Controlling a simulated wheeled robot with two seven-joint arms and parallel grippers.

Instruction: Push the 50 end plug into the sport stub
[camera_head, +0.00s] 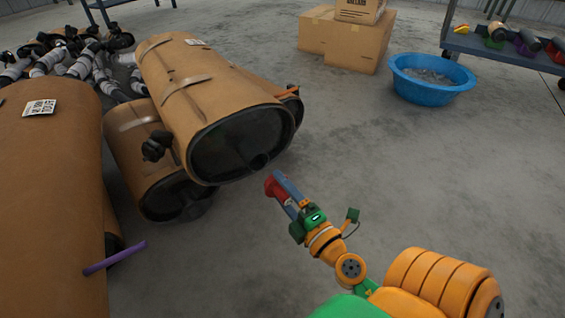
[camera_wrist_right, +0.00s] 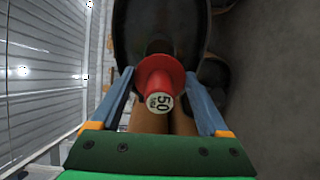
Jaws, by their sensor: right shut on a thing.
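The red end plug (camera_wrist_right: 160,88), marked "50" on its pale end, is between the blue fingers of my right gripper (camera_wrist_right: 160,76). In the head view the red plug (camera_head: 271,187) points toward the dark end face of the upper tan muffler (camera_head: 190,80). A short black stub (camera_head: 258,162) sticks out low on that face. The plug looks close to the stub and roughly in line with it, with a small gap in the head view. In the wrist view the plug hides part of the dark stub (camera_wrist_right: 158,47), so contact cannot be told. My left gripper is not in view.
A lower tan muffler (camera_head: 130,150) lies under the upper one; another large one (camera_head: 45,190) with a purple strip (camera_head: 115,257) is at left. A blue basin (camera_head: 430,82), cardboard boxes (camera_head: 345,42) and a shelf (camera_head: 500,48) stand behind. The floor at right is clear.

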